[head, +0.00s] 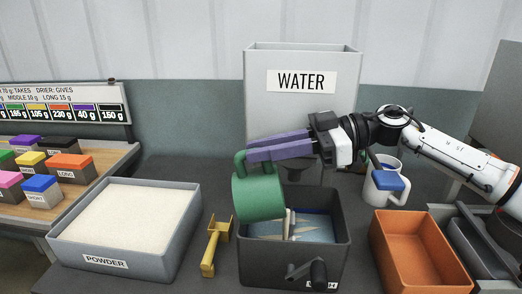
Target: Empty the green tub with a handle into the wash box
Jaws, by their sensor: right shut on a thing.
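The green tub (257,198) with a handle hangs tilted over the left part of the wash box. My right gripper (250,154) reaches in from the right and is shut on the tub's handle. The wash box (293,262) is a dark grey open bin with a crank on its front. Bluish water and pale upright pieces show inside it, and the tub hides its left back part. The tub's contents cannot be seen. My left gripper is not in view.
A powder box (122,261) and a yellow scoop (213,243) are to the left. A water tank (302,109) stands behind. A white mug (383,183) with a blue block, an orange bin (415,244) and a grey tray are to the right. Coloured blocks sit far left.

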